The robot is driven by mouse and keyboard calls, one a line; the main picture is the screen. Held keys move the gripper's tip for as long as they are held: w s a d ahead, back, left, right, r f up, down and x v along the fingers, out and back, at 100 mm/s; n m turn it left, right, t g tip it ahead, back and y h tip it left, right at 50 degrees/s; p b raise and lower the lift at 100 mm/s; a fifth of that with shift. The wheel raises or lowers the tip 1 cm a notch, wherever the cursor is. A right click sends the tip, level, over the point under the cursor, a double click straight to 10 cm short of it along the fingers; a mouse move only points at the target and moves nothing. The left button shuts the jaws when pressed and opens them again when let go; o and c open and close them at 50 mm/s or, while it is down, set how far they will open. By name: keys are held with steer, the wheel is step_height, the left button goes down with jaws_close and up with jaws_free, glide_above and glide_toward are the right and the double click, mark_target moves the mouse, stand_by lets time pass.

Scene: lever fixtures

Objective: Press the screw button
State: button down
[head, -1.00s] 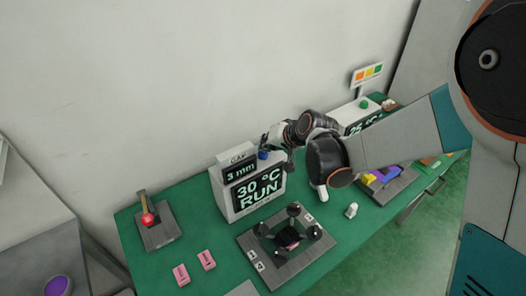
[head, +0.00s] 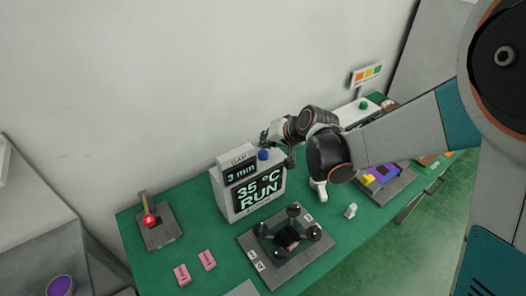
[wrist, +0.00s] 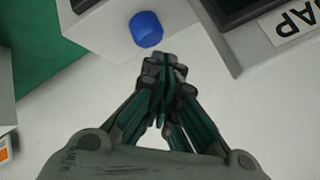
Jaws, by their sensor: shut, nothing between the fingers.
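A white box (head: 223,199) stands at the back of the green table. Its upper display reads GAP 3 mm and its lower one reads 35 °C RUN. A blue button (head: 263,155) sits on the box and also shows in the wrist view (wrist: 146,29). Small print under the lower display is too small to read, so I cannot tell whether it says screw. My gripper (head: 267,141) is just above and behind the blue button in the head view. In the wrist view my gripper (wrist: 168,65) is shut and empty, its tips close to the button with a small gap visible.
A red-knobbed lever (head: 149,220) stands at the left. A grey plate (head: 274,278) with black knobs lies in front of the box, near pink blocks (head: 182,274). Another box with a green button (head: 364,104) stands at the back right, partly behind my arm.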

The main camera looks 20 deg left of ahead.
mark_target(266, 151)
steer(key=shift+r+p, duration=1.6)
steer(key=shift+r, duration=0.95)
